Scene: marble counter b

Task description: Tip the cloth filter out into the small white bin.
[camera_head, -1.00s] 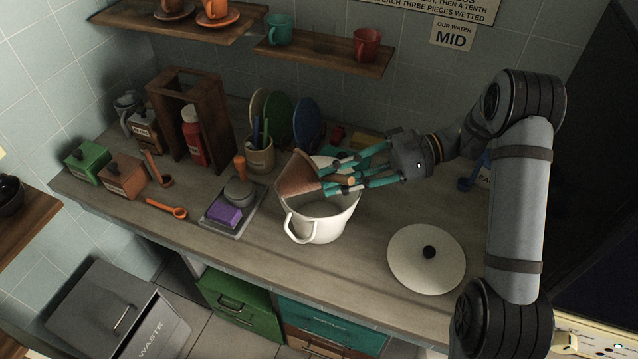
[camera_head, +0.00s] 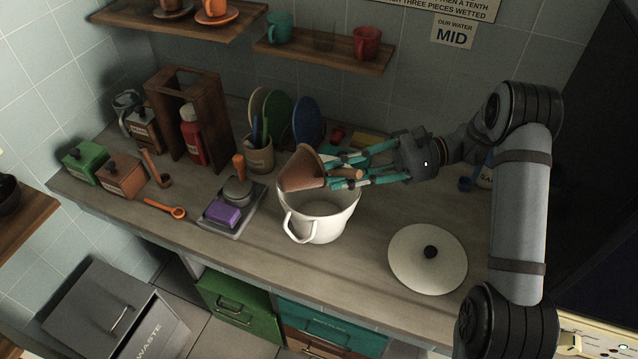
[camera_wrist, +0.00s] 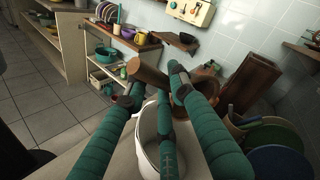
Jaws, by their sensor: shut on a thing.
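The cloth filter (camera_head: 302,171) is a brown cone with a short wooden handle (camera_head: 344,174). My gripper (camera_head: 338,170), with teal fingers, is shut on it by the handle. The filter is held tilted above the small white bin (camera_head: 322,225), over its left and back part, its narrow end up and its wide end low. I cannot see into its mouth or whether anything is falling out. The bin stands upright with its handle toward the front left. In the wrist view, the fingers (camera_wrist: 156,88) reach over the bin's white rim (camera_wrist: 145,128), partly hiding it.
A round white lid (camera_head: 427,258) with a black knob lies right of the bin. A utensil pot (camera_head: 259,155) and upright plates (camera_head: 306,122) are behind. The counter's front middle is clear.

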